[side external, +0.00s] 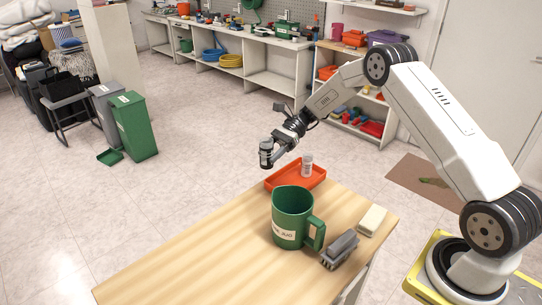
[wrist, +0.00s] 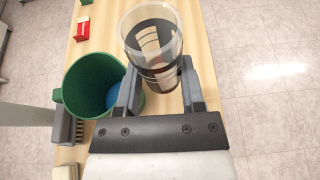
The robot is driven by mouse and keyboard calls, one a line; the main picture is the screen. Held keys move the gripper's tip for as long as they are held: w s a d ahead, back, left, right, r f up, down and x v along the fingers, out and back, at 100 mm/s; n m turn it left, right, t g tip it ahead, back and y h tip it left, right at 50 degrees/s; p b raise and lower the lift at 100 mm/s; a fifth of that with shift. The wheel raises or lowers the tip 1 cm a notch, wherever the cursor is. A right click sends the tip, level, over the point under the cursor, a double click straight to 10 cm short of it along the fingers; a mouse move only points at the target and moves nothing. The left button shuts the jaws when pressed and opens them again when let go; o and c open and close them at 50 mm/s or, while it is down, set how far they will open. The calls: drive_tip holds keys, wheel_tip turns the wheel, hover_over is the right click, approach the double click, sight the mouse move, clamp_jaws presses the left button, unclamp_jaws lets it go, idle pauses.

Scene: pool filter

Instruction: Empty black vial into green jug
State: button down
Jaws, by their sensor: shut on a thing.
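The black vial (side external: 265,147) is held in my gripper (side external: 271,155), high above the table near its back left edge. In the wrist view the vial (wrist: 152,38) is a clear cup with dark bands, its open rim towards the camera, and my gripper (wrist: 157,88) has a finger on each side of it. It looks roughly upright in the side view; its contents cannot be made out clearly. The green jug (side external: 291,218) stands upright on the table, below and to the right of the vial, with a white label. In the wrist view the jug (wrist: 82,90) shows blue inside.
An orange tray (side external: 283,184) holds a white-capped vial (side external: 307,165) behind the jug. A grey brush (side external: 339,249) and a pale block (side external: 372,220) lie right of the jug. The wooden table (side external: 190,265) is clear at front left.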

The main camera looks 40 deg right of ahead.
sight(263, 146)
drive_tip(key=shift+w+d+r, duration=0.15)
drive_tip(key=shift+w+r, duration=0.5)
drive_tip(key=shift+w, duration=0.35)
drive_tip(key=shift+w+d+r, duration=0.15)
drive_tip(key=shift+w+r, duration=0.5)
drive_tip(key=shift+w, duration=0.3)
drive_tip(key=shift+s+a+r, duration=0.1)
drive_tip(key=shift+s+a+r+m+t+h, duration=0.2)
drive_tip(key=shift+s+a+m+t, duration=0.3)
drive_tip(key=shift+s+t, duration=0.2)
drive_tip(key=shift+s+a+r+m+t+h, duration=0.1)
drive_tip(key=shift+s+a+r+m+t, duration=0.25)
drive_tip(key=shift+s+m+t, duration=0.35)
drive_tip(key=shift+s+a+r+m+t+h, duration=0.1)
drive_tip(key=shift+s+a+m+t, duration=0.4)
drive_tip(key=shift+s+t, duration=0.25)
drive_tip(key=s+a+m+t+h, duration=0.1)
drive_tip(key=s+m+t, duration=0.2)
drive_tip(key=s, duration=0.4)
drive_tip(key=shift+s+a+f+h, duration=0.3)
drive_tip(key=shift+f+h, duration=0.1)
drive_tip(key=shift+f, duration=0.05)
